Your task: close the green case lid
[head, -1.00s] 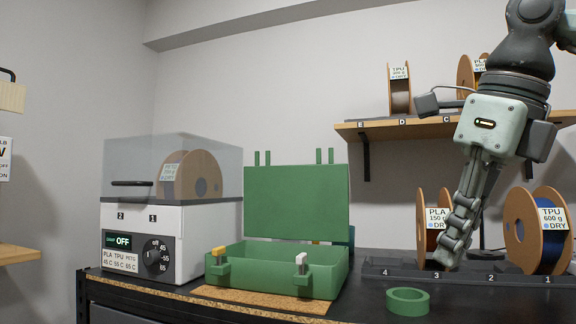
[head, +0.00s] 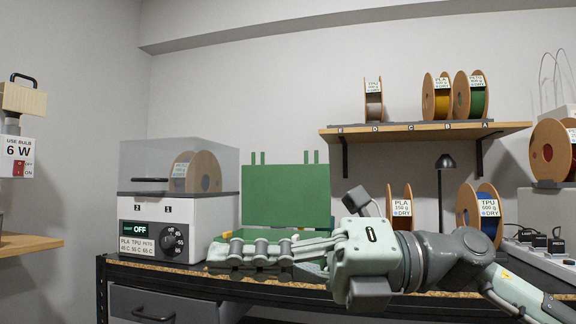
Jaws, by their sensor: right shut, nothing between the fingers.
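The green case lid (head: 286,196) stands upright, open, at the back of the green case on the bench. The case body (head: 312,235) is mostly hidden behind my right gripper; only bits of its green wall show. My right gripper (head: 222,252) reaches in from the right and lies level across the front of the case, fingers pointing left. Its fingers are shut with nothing between them. I cannot tell whether it touches the case. The case's front latches are hidden. My left gripper is not in view.
A filament dryer (head: 180,225) with a clear cover stands left of the case. Spools (head: 479,215) stand on the bench to the right, and more sit on the wall shelf (head: 430,133). A drawer (head: 155,303) is below the bench.

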